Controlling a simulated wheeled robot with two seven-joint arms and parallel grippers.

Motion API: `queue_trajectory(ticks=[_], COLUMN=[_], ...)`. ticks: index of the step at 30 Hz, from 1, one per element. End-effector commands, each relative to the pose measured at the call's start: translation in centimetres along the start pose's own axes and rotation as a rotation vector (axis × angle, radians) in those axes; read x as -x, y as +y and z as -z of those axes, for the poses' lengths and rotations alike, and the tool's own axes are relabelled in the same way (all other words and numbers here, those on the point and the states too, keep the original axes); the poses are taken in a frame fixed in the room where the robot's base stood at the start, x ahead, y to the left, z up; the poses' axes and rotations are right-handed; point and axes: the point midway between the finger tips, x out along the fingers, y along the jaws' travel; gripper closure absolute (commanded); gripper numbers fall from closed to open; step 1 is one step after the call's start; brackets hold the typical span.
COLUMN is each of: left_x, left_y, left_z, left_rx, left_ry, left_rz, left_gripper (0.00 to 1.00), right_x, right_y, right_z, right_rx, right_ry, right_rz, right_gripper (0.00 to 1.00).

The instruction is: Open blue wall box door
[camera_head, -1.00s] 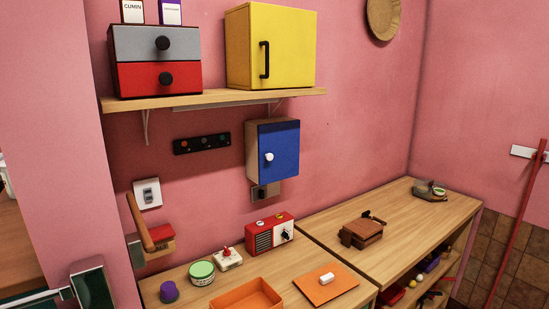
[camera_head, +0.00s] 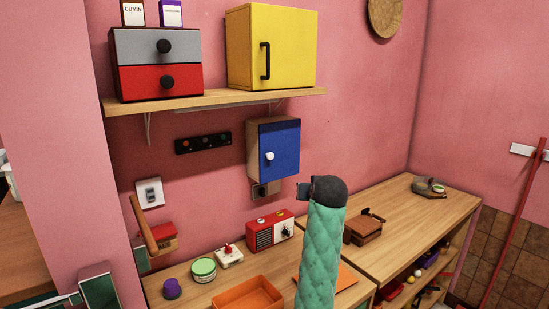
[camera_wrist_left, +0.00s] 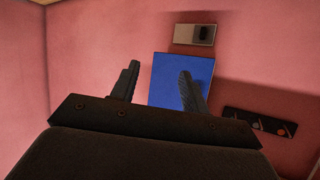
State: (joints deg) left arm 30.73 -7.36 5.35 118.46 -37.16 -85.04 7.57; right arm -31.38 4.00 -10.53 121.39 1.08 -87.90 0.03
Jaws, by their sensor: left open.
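The blue wall box (camera_head: 278,148) hangs on the pink wall under the shelf. Its blue door looks shut, with a white round knob (camera_head: 269,156) on the door's left side. My left gripper (camera_head: 303,190) is in front of the wall, below and to the right of the box, apart from it, on a teal sleeved arm. In the left wrist view my left gripper (camera_wrist_left: 160,70) is open and empty, and the blue wall box (camera_wrist_left: 180,80) appears upside down beyond the fingers. The knob does not show there. My right gripper is not in view.
A shelf (camera_head: 220,99) above holds a yellow cabinet (camera_head: 285,50) and a drawer unit (camera_head: 157,65). A black hook strip (camera_head: 203,143) is left of the box, and a socket (camera_head: 262,190) below it. The counter below holds a red radio (camera_head: 268,232) and an orange tray (camera_head: 246,296).

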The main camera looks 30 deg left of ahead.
Motion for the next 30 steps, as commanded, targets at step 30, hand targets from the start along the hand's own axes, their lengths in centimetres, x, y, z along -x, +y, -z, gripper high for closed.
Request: queue_trajectory(ticks=[30], left_x=[-6.3], left_y=[-8.1], left_z=[9.2], left_rx=[0.184], left_ry=[0.415], left_rz=[0.530], left_gripper=[0.54], right_x=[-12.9], right_y=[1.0], right_z=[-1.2], right_rx=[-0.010], right_ry=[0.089], right_rz=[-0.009], right_gripper=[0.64])
